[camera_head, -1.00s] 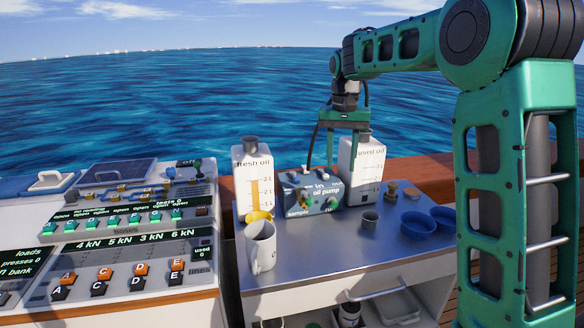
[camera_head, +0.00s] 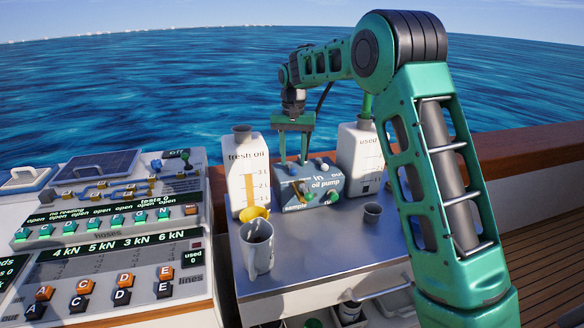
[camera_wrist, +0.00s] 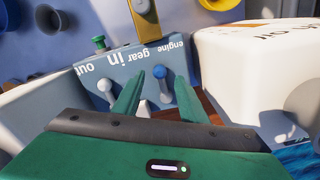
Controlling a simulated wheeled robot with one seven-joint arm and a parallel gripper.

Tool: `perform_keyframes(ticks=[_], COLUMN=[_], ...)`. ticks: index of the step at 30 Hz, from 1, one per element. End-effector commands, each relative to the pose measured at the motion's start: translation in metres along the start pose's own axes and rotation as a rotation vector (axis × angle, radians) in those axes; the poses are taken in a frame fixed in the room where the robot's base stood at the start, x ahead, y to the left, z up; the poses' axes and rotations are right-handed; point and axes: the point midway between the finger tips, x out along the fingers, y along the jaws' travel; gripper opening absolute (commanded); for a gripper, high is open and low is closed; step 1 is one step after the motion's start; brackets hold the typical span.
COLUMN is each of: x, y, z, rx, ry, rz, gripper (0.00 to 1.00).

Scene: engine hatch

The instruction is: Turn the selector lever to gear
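The oil pump (camera_head: 322,187) is a grey-blue box on the metal worktop. In the wrist view its top face (camera_wrist: 122,68) shows upside down, with the words engine, gear, in and out. A lever with a blue knob (camera_wrist: 160,72) stands near the words gear and engine. I cannot tell which of the two it points to. A second lever with a pale knob (camera_wrist: 104,86) stands near out. My gripper (camera_head: 294,162) is above the left part of the pump. In the wrist view my gripper (camera_wrist: 160,77) is open, with the blue knob between its fingertips, no clear contact visible.
A fresh oil jug (camera_head: 246,172) stands close left of the pump, and a used oil jug (camera_head: 361,158) close right. A control panel (camera_head: 105,240) is at left.

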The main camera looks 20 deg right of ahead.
Motion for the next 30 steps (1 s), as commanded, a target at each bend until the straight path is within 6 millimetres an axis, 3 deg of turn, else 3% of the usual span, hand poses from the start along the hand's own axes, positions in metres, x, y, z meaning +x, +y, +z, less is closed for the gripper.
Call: perform_keyframes(ticks=[7,18,19,24,30], x=[0.028,0.033,0.033,0.033,0.033], y=[0.0,0.0,0.0,0.0,0.0], z=[0.0,0.0,0.0,0.0,0.0], rx=[0.001,0.0,0.001,0.0,-0.007], ry=[0.0,0.0,0.0,0.0,0.001], rz=[0.001,0.0,0.0,0.0,0.0], gripper=[0.39,0.39,0.36,0.0,0.0])
